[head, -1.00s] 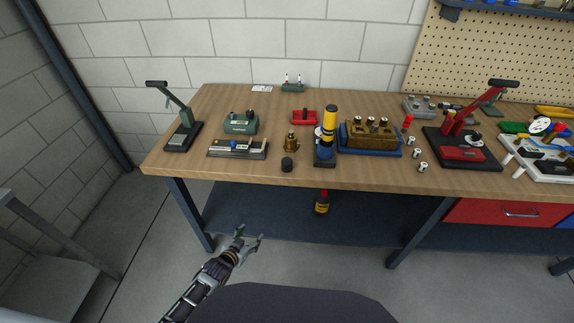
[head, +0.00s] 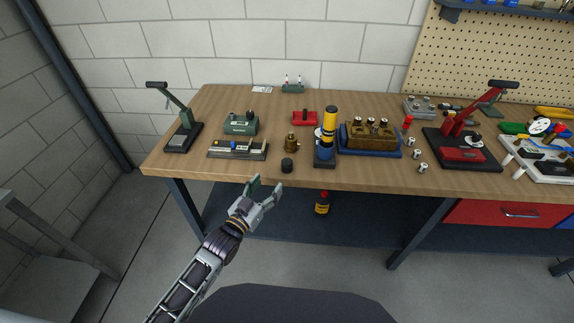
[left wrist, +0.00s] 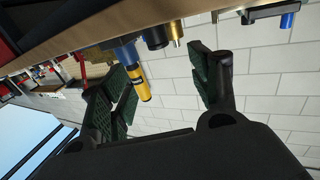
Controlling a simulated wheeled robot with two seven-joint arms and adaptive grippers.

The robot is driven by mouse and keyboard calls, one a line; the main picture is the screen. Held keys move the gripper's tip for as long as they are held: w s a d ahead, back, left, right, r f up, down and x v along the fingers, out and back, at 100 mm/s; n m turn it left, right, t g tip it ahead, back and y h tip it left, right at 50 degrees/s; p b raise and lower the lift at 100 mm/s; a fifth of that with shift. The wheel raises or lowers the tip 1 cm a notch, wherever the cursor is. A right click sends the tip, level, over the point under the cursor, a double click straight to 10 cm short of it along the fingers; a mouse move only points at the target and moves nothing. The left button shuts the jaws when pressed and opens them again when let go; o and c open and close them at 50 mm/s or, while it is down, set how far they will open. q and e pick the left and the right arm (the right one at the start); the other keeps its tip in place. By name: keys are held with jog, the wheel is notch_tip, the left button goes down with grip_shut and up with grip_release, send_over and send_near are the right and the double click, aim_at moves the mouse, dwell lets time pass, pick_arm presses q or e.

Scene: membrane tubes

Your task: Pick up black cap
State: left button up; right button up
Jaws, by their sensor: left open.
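The black cap (head: 287,165) stands near the front edge of the wooden workbench (head: 230,176), in front of a brass fitting (head: 291,144). My left gripper (head: 266,187) is open and empty, just off the bench's front edge, below and slightly left of the cap and apart from it. In the left wrist view, its spread fingers (left wrist: 165,80) frame the bench items. A dark round piece there, beside the brass fitting (left wrist: 177,32), looks like the black cap (left wrist: 155,38). My right gripper is in neither view.
A blue-and-yellow cylinder (head: 326,145) stands on a dark base right of the cap. A grey fixture (head: 237,149) lies to its left and a brass block (head: 368,135) on a blue tray to the right. The bench's front strip is mostly clear.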

aim_at(284, 165)
pick_arm(q)
jog(key=shift+w, duration=0.1)
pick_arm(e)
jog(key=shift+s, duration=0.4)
pick_arm(q)
jog(key=shift+x, duration=2.7)
jog(key=shift+w+d, duration=0.35)
jog(key=shift+w, duration=0.25)
jog(key=shift+w+d, duration=0.25)
jog(key=shift+w, duration=0.55)
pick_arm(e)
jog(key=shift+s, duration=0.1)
pick_arm(q)
jog(key=shift+d, duration=0.1)
